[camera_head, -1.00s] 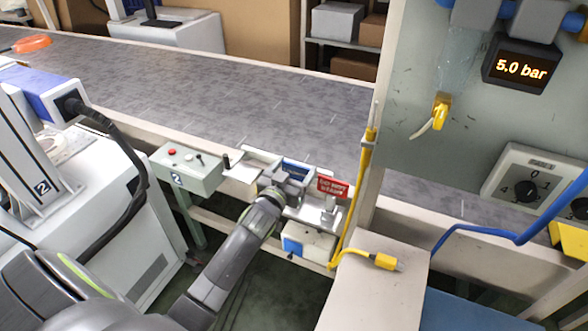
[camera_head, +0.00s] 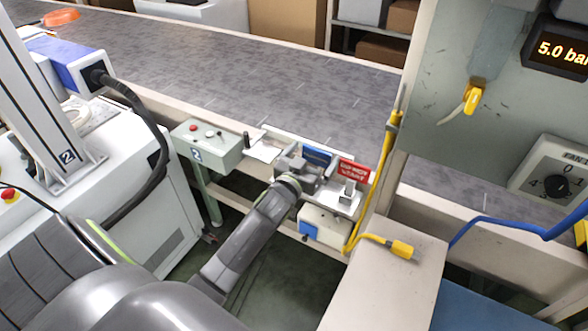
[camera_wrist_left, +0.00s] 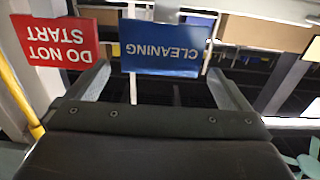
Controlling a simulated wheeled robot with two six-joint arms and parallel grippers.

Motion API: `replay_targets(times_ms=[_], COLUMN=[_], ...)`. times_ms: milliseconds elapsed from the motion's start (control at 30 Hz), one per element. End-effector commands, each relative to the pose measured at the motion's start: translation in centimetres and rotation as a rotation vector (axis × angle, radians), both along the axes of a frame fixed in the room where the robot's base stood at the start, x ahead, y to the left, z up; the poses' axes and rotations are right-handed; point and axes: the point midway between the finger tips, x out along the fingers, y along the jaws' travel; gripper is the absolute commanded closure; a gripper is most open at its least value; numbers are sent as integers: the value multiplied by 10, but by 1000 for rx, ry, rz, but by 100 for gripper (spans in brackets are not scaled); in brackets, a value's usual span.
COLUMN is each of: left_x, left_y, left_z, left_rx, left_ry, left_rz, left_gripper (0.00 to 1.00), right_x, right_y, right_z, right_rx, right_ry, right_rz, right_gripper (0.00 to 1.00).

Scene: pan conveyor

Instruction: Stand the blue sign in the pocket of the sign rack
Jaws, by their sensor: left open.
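The blue sign (camera_head: 317,156), lettered "CLEANING", stands at the conveyor's near edge, just beyond my left gripper (camera_head: 305,172). In the left wrist view, the blue sign (camera_wrist_left: 165,48) appears upside down between the two spread fingers of my left gripper (camera_wrist_left: 157,72). The gripper is open; whether a finger touches the sign is unclear. The red "DO NOT START" sign (camera_head: 353,171) stands to its right and also shows in the left wrist view (camera_wrist_left: 56,42). The light metal sign rack (camera_head: 346,202) is partly hidden by my gripper; its pocket cannot be made out. My right gripper is not in view.
A control box (camera_head: 207,146) with buttons stands left of the rack. A yellow cable (camera_head: 366,225) runs down by the post right of it. The grey conveyor belt (camera_head: 230,85) behind is mostly clear. A pale table (camera_head: 390,285) is at front right.

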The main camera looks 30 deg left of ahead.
Motion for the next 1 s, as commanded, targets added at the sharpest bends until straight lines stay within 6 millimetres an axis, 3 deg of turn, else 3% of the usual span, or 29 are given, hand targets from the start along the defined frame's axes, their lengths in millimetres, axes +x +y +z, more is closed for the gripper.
replay_targets(times_ms=[600, 800, 1000], left_x=[-124, -151, -161], left_y=[-7, -9, -9], left_z=[-2, -1, 1], left_rx=[-1, -1, 0], left_ry=[1, 0, -1], left_rz=[1, 0, 0], left_gripper=[0, 0, 0], right_x=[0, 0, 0], right_y=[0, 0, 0], right_z=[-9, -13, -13], right_rx=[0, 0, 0], right_ry=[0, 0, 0], right_rz=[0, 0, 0], right_gripper=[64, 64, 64])
